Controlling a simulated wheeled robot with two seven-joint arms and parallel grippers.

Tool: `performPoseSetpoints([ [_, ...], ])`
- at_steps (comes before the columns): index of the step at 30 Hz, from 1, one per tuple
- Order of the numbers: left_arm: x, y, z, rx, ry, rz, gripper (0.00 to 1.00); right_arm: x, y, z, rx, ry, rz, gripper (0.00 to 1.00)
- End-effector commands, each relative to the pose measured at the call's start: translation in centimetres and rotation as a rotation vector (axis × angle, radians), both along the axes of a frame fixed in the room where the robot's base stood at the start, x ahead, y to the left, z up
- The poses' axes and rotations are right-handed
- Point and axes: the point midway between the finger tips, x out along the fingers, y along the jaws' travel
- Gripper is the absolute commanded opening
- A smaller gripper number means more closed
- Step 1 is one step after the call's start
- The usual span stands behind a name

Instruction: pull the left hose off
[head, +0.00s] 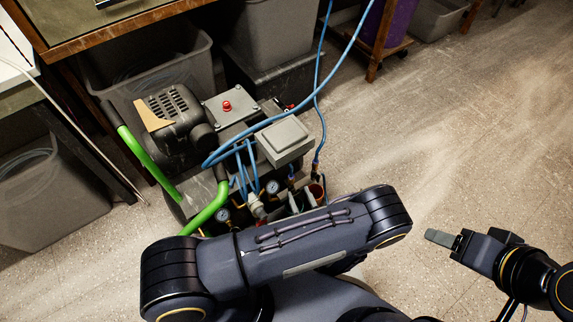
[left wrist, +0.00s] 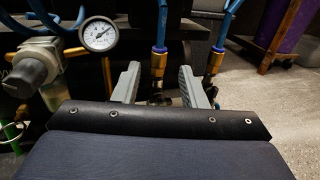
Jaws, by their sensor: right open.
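In the left wrist view, two blue hoses hang down into brass fittings side by side. The left hose (left wrist: 162,25) runs down to its brass fitting (left wrist: 158,63), which shows between the fingers of my left gripper (left wrist: 160,84). The fingers are apart, with a visible gap on both sides of the fitting. The right hose (left wrist: 222,30) and its fitting (left wrist: 214,62) are just beyond the right finger. In the head view my left gripper (head: 302,199) is at the machine's front, partly hidden by my forearm. My right gripper (head: 441,239) is open and empty over the floor at the right.
The compressor (head: 170,115) has green handles (head: 148,165) and a grey box (head: 284,140). A gauge (left wrist: 99,34) and a grey regulator knob (left wrist: 28,76) are left of my left gripper. Grey bins (head: 45,200) and a table (head: 100,30) stand behind.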

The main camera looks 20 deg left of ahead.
Motion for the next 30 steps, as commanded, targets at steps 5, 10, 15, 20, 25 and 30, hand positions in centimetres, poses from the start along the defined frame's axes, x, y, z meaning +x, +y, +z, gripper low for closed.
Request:
performPoseSetpoints([
  [5,1.8,1.5,-0.2,0.0,-0.002,0.005,0.39,0.0,0.0,-0.8,0.0,0.0,0.0,0.58],
  [10,4.0,3.3,-0.2,-0.001,-0.001,0.007,0.39,0.0,0.0,-1.5,0.0,0.0,0.0,0.58],
  [15,5.5,4.3,-0.1,-0.002,-0.001,0.005,0.39,0.0,0.0,-1.9,0.0,0.0,0.0,0.58],
  [20,5.9,4.6,0.0,-0.001,-0.001,0.004,0.39,0.0,0.0,-2.0,0.0,0.0,0.0,0.58],
  [25,5.9,4.6,0.0,-0.001,0.0,0.004,0.39,0.0,0.0,-1.9,0.0,0.0,0.0,0.58],
  [30,5.9,4.6,0.0,-0.001,0.0,0.004,0.19,0.0,0.0,-1.9,0.0,0.0,0.0,0.58],
])
